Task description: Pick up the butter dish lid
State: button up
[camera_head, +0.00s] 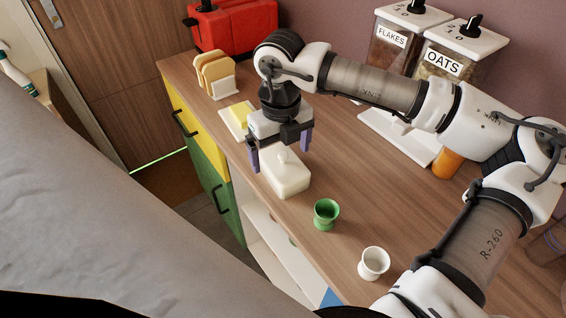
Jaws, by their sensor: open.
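The butter dish lid (287,177) is a cream-white box-shaped cover with a small knob on top. It sits on the wooden counter near its front edge. My gripper (279,160) points down over the lid, with its two purple fingers spread apart and nothing seen between them but the lid's top area. One finger shows to the left of the lid and the other behind it to the right. Whether the fingers touch the lid cannot be told. A yellow block of butter (241,114) lies on a pale dish (229,122) behind the gripper, partly hidden by it.
A green cup (326,214) and a white cup (373,263) stand on the counter (335,165) in front of the lid. A toast rack (217,77) and a red toaster (236,27) are at the back. Cereal dispensers (445,65) stand at the right, behind my arm.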

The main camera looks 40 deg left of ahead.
aim_at(283, 154)
jog(key=f+p, duration=0.1)
jog(key=f, duration=0.3)
jog(key=shift+w+f, duration=0.1)
jog(key=shift+w, duration=0.1)
jog(key=shift+c, duration=0.4)
jog(key=c, duration=1.1)
